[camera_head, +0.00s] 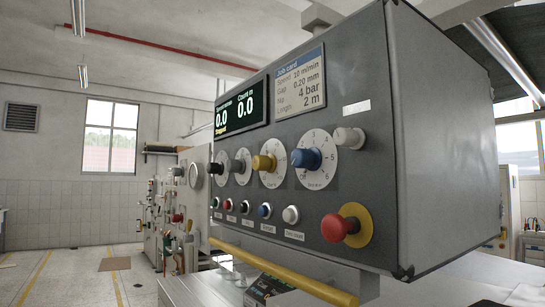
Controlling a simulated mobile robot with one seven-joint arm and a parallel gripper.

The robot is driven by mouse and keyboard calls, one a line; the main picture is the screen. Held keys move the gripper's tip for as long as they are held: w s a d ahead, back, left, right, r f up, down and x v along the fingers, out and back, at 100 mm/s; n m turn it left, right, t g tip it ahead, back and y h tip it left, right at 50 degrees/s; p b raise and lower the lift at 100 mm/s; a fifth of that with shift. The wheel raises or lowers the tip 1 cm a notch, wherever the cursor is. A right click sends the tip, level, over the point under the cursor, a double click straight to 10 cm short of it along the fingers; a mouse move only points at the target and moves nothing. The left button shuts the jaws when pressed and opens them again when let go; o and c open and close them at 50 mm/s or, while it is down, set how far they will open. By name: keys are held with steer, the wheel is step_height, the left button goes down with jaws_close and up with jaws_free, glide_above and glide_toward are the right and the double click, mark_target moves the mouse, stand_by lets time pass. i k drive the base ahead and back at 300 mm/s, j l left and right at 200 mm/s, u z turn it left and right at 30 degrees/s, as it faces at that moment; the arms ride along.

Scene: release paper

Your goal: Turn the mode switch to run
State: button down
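A grey control box (440,150) fills the right half of the view, its front panel seen at a slant. A separate off-white knob (348,137) sits at the upper right, below a small blank-looking white label (356,106). I cannot tell which knob is the mode switch; the small labels are unreadable. The dark display (240,105) reads 0.0 and 0.0, with "Stopped" below. My gripper is not in view.
Below the dials is a row of small push buttons, including a white one (291,214). A red mushroom button (340,228) on yellow sticks out at lower right. A job card (299,84) is above. A yellow bar (285,274) runs below the box. Open floor (60,275) lies left.

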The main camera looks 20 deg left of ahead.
mark_target(232, 166)
steer(key=i+j, duration=0.2)
steer(key=j, duration=0.15)
steer(key=i+j, duration=0.15)
steer(key=j, duration=0.15)
steer(key=i+j+z, duration=0.1)
steer(key=j, duration=0.25)
steer(key=i+j, duration=0.25)
steer(key=j+z, duration=0.05)
steer(key=j, duration=0.05)
